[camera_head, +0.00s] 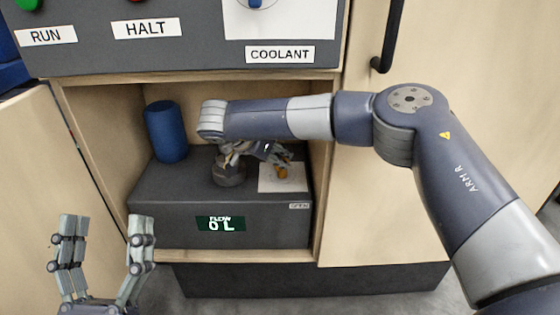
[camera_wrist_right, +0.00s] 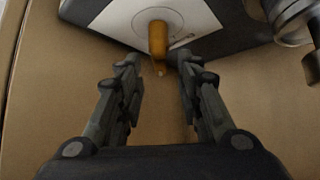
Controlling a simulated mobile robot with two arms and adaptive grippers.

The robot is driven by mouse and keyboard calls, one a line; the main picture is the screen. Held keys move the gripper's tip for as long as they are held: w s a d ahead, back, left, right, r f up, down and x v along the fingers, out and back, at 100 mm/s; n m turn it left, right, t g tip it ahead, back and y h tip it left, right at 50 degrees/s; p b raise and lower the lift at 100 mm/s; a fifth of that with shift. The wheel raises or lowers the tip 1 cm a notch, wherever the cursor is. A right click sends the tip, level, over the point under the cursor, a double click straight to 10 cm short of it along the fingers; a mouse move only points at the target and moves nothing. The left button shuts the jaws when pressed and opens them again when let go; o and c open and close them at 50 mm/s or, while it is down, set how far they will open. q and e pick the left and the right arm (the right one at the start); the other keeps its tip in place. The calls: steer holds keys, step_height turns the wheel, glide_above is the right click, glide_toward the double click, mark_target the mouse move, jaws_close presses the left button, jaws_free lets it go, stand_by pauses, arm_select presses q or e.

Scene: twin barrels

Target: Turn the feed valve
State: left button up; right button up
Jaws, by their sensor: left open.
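The feed valve is an orange handle (camera_head: 283,173) on a white plate, on top of a dark grey box inside the open cabinet. In the right wrist view the handle (camera_wrist_right: 158,40) points toward my gripper. My right gripper (camera_wrist_right: 160,62) is open, with its fingers to either side of the handle's near end; I see no contact. In the head view my right gripper (camera_head: 268,152) is partly hidden by its own arm, just above the valve. My left gripper (camera_head: 103,232) is open and empty at the lower left, outside the cabinet.
A blue cylinder (camera_head: 166,131) stands on the dark box (camera_head: 165,212) at the back left. A grey round fitting (camera_head: 229,174) sits left of the valve. The box's display (camera_head: 221,223) reads FLOW 0 L. Cabinet side walls and the panel above (camera_head: 180,55) bound the opening.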

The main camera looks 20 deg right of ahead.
steer(key=shift+x, duration=1.5)
arm_select(q)
steer(key=s+r+t, duration=0.1)
steer(key=s+r+t+h, duration=0.1)
steer(key=shift+s+a+r, duration=0.2)
steer(key=shift+s+r, duration=0.1)
steer(key=shift+s, duration=0.05)
arm_select(e)
jaws_close()
